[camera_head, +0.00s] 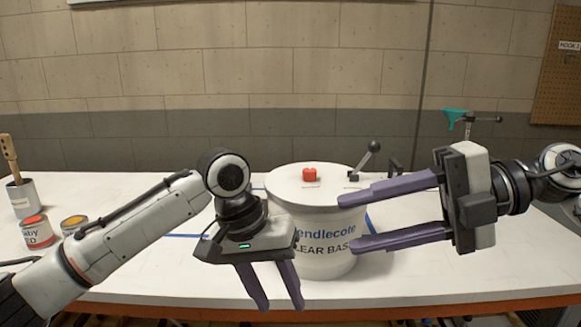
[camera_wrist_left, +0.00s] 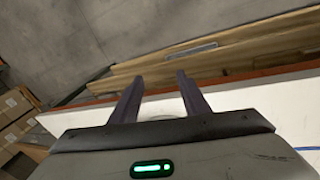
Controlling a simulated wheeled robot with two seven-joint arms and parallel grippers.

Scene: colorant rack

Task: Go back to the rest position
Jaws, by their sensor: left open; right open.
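My left gripper (camera_head: 277,290) is open and empty. It points down in front of the white bucket, over the table's front part. My right gripper (camera_head: 357,219) is open, its purple fingers pointing left in front of the bucket's right side; I see nothing held between them. In the left wrist view, the left gripper's fingers (camera_wrist_left: 158,95) stand apart, with the table edge and the floor beyond them.
Several cans, one labelled ruby red (camera_head: 37,232), stand at the left. The white table (camera_head: 440,275) is bare at front right. A pegboard (camera_head: 556,85) hangs at right.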

